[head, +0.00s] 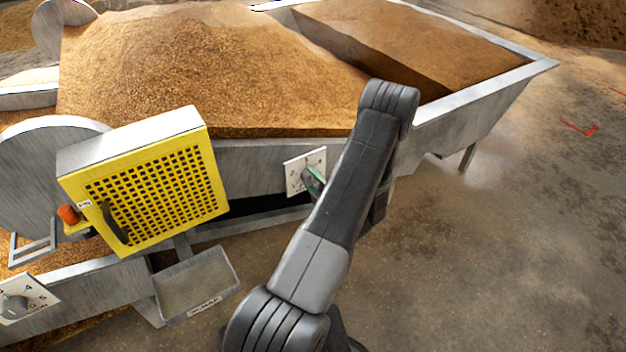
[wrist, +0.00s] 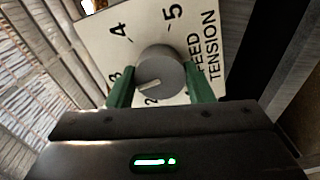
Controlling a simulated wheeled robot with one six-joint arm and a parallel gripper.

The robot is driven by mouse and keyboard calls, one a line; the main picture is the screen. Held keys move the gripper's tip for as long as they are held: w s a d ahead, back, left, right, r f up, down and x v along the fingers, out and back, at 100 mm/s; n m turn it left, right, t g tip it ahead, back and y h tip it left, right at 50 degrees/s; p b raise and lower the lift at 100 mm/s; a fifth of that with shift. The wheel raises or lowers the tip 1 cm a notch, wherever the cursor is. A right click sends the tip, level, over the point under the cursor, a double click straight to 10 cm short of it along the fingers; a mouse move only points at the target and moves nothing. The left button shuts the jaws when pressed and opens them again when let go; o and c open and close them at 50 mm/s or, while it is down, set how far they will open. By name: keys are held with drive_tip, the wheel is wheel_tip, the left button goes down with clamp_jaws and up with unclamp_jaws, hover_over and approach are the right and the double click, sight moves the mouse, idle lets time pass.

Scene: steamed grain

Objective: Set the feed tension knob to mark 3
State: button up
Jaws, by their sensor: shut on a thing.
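The feed tension knob (wrist: 160,72) is a grey round knob on a white plate (wrist: 195,20) marked with numbers and the words FEED TENSION. Its white pointer line is directed to the lower left, between marks 2 and 3. My gripper (wrist: 160,84) has its green fingers shut on the knob, one on each side. In the head view the plate (head: 293,168) is on the hopper's side, and my gripper (head: 314,181) is at it, with my arm hiding part of the area.
A yellow perforated guard (head: 150,185) with an orange-red button (head: 68,214) stands left of the plate. A second dial plate (head: 38,296) is at lower left. A labelled metal tray (head: 228,262) sits below the guard. The floor at right is clear.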

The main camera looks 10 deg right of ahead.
drive_tip(key=shift+m, duration=0.7)
drive_tip(key=o, duration=1)
drive_tip(key=p+v, duration=0.1)
drive_tip(key=v, duration=1.3)
drive_tip(key=shift+w, duration=0.1)
drive_tip(key=x, duration=1.4)
drive_tip(key=shift+b, duration=0.35)
